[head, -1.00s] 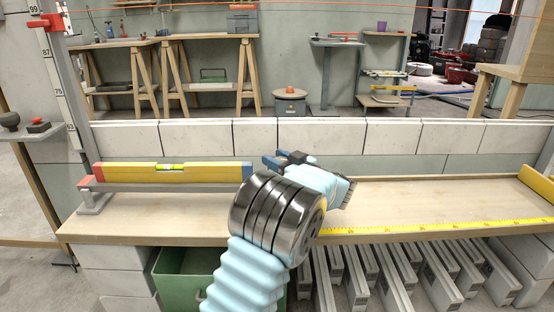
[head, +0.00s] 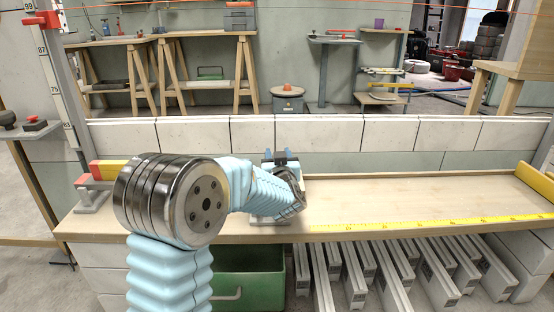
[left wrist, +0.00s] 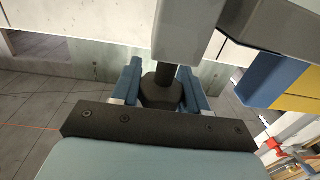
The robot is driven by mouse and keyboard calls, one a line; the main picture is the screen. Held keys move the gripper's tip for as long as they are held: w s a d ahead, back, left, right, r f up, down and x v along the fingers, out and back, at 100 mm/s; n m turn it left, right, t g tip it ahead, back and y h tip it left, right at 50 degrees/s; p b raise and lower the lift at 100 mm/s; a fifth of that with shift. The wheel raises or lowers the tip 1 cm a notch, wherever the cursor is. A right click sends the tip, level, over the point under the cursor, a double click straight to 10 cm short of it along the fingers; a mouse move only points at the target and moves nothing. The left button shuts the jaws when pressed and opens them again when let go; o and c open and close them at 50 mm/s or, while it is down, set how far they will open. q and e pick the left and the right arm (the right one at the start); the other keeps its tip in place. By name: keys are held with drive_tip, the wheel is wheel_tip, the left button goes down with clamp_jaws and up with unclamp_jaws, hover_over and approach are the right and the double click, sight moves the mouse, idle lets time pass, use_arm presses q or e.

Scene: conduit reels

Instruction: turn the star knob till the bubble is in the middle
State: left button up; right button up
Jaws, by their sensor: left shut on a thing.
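The yellow spirit level (head: 108,169) with a red end lies on a grey rail at the left of the bench. My arm covers most of it in the head view, including its bubble, so I cannot see where the bubble is. Its blue and yellow end (left wrist: 275,80) shows at the right of the left wrist view. The dark star knob (left wrist: 162,90) hangs on a dark stem below a grey block. My left gripper (head: 280,157) is shut on the knob, with a blue finger on each side in the left wrist view (left wrist: 160,88). My right gripper is not in view.
The wooden bench (head: 400,200) is clear to the right, with a yellow tape measure (head: 430,223) along its front edge. A low white block wall (head: 400,133) runs behind. A green crate (head: 255,275) and several grey channels stand below.

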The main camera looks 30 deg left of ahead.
use_arm(q)
drive_tip(key=shift+d+m+t+h, duration=0.1)
drive_tip(key=shift+m+t+h, duration=0.2)
drive_tip(key=shift+m+h, duration=0.15)
drive_tip(key=o, duration=1)
drive_tip(key=shift+o, duration=0.2)
drive_tip(key=shift+r, duration=0.1)
